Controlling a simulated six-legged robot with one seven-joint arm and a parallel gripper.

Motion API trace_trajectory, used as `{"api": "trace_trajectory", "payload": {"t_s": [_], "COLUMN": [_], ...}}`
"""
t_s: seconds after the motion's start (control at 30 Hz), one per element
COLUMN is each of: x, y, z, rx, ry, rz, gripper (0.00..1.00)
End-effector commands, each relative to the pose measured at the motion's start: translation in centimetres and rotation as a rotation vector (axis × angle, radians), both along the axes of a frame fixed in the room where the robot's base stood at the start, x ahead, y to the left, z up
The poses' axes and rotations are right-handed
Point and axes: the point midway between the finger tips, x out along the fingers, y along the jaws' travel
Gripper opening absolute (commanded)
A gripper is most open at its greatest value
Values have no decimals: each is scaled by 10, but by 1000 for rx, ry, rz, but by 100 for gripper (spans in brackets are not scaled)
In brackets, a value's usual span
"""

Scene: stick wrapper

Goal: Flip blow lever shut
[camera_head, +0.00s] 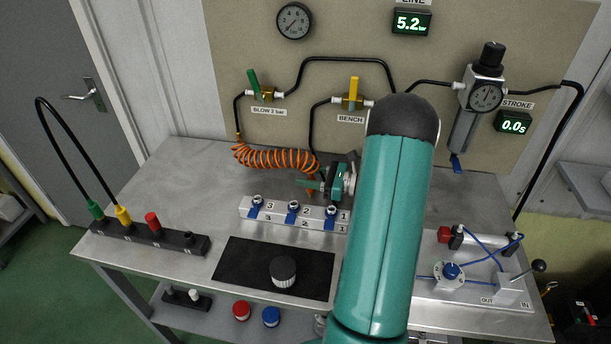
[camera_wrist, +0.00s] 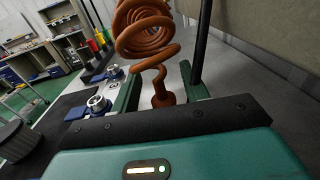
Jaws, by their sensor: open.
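The blow lever (camera_head: 253,82) is a green handle on a brass valve on the back panel, above the label "BLOW 2 bar". It stands nearly upright, leaning slightly left, across the line of its pipe. My gripper (camera_head: 311,186) is low over the bench, below and to the right of the lever and well apart from it. In the wrist view its two green fingers (camera_wrist: 157,88) are spread open. The end of the orange coiled hose (camera_wrist: 162,92) shows between them; I cannot tell whether they touch it. The lever is not visible in the wrist view.
The orange coil (camera_head: 270,157) hangs below the valve. A yellow bench lever (camera_head: 354,88) stands upright to its right. A numbered block with blue-based fittings (camera_head: 294,215) lies in front of my gripper. A black mat (camera_head: 235,262) with a knurled knob (camera_head: 283,271) is nearer.

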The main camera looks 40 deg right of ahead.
Motion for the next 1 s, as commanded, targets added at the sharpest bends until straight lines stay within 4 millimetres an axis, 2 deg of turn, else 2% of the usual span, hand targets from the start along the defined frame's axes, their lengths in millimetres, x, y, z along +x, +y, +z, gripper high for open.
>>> {"api": "trace_trajectory", "payload": {"t_s": [0.4, 0.6, 0.87, 0.97, 1.0], "x": [-72, -91, -91, -80, -74], "y": [-48, -60, -58, -36, -22], "z": [0, 0, 4, 16, 23], "rx": [-1, 0, -12, -67, -105], "ry": [1, 0, 2, 16, 24], "rz": [-4, -2, 13, 76, 118], "gripper": [45, 45, 45, 45, 45]}}
